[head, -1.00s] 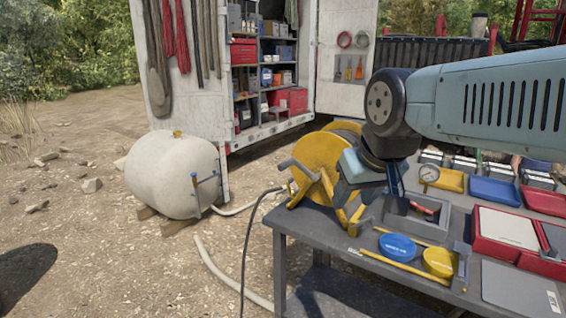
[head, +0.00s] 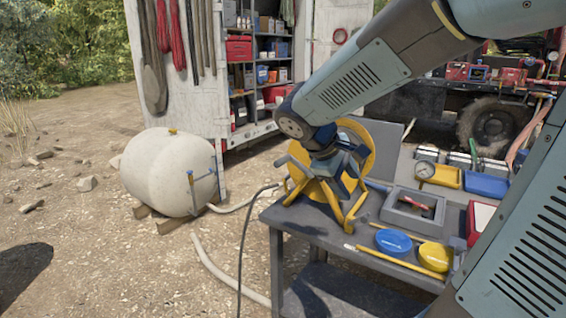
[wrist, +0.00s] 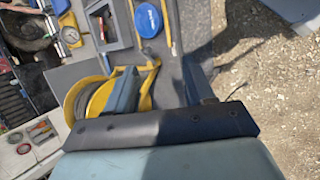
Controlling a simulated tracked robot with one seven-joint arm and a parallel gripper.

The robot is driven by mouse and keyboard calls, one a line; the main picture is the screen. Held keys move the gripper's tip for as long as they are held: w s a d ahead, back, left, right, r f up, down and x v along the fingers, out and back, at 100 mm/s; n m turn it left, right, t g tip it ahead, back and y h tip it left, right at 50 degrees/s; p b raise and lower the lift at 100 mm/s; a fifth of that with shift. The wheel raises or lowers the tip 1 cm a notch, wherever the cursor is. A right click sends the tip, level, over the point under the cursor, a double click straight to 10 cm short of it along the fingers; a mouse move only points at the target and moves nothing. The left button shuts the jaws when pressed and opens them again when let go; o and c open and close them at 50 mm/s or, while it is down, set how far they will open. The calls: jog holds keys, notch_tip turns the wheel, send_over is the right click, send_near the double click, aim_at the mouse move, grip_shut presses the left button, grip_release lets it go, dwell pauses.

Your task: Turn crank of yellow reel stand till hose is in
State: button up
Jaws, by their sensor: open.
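The yellow reel stand (head: 372,148) stands on the left end of the grey workbench, its round yellow flange facing me. Its crank (head: 285,160) is a grey handle sticking out on the left side. A dark hose (head: 245,235) runs from the reel's left over the bench edge to the ground. My gripper (head: 340,176) is open and empty, pointing down in front of the reel and partly covering it; I cannot tell whether it touches. In the wrist view the reel (wrist: 85,100) shows beside my gripper (wrist: 157,88). The crank is not clear there.
The workbench (head: 290,228) also holds a grey tray (head: 392,207), a blue disc (head: 393,241), a yellow disc (head: 436,256), a yellow rod (head: 400,262) and a gauge (head: 424,170). A white tank (head: 165,175) stands on the ground at left.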

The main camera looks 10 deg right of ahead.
jog(key=w+a+f+n+h, duration=0.1)
jog(key=w+f+n+h, duration=0.1)
jog(key=w+n+h, duration=0.45)
jog(key=n+t, duration=1)
jog(key=t, duration=0.1)
send_near(282, 161)
jog(key=x, duration=0.8)
jog(key=f+x, duration=0.1)
jog(key=x, duration=0.3)
jog(key=shift+w+a, duration=0.3)
jog(key=shift+a, duration=0.05)
jog(key=shift+c, duration=0.4)
grip_shut()
